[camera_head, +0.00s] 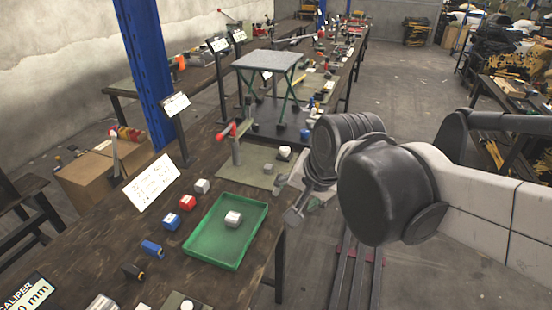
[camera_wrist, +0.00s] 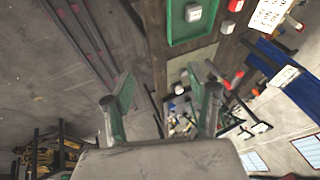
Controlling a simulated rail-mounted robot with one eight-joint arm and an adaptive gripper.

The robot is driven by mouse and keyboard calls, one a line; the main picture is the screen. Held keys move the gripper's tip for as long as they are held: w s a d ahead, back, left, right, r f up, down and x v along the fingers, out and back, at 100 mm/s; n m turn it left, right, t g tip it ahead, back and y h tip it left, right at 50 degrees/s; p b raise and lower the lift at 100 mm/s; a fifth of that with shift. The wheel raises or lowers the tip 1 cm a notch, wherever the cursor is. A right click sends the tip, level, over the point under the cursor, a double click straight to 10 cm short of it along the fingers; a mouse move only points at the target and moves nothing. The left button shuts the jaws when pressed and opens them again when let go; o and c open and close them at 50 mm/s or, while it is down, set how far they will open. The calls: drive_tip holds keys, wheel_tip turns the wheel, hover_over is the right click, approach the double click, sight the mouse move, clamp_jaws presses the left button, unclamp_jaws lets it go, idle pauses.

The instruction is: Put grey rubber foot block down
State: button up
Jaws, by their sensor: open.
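A pale grey block with a whitish top (camera_head: 233,219) sits in the green tray (camera_head: 197,262) on the bench. It also shows near the top of the wrist view (camera_wrist: 193,13). A small grey block (camera_head: 268,169) lies on the olive mat by the red-handled press (camera_head: 235,146). I cannot tell for certain which grey block is the rubber foot block. My gripper (camera_wrist: 163,92) is open, with nothing between its fingers. In the head view it hangs just right of the tray, near the bench edge, partly hidden by my arm.
Grey, red (camera_head: 187,203) and blue (camera_head: 170,221) blocks stand in a row left of the tray. A white sign (camera_head: 150,183) and a blue post (camera_head: 147,75) are behind them. A green-legged stand (camera_head: 270,62) rises farther along the bench.

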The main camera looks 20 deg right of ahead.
drive_tip(key=s+d+n+t+h, duration=0.1)
drive_tip(key=s+d+n, duration=0.1)
drive_tip(key=s+n, duration=0.4)
drive_tip(key=shift+s+d+n, duration=0.2)
drive_tip(key=shift+d+n, duration=0.1)
drive_tip(key=shift+n, duration=0.2)
drive_tip(key=shift+f+b, duration=0.35)
idle(0.5)
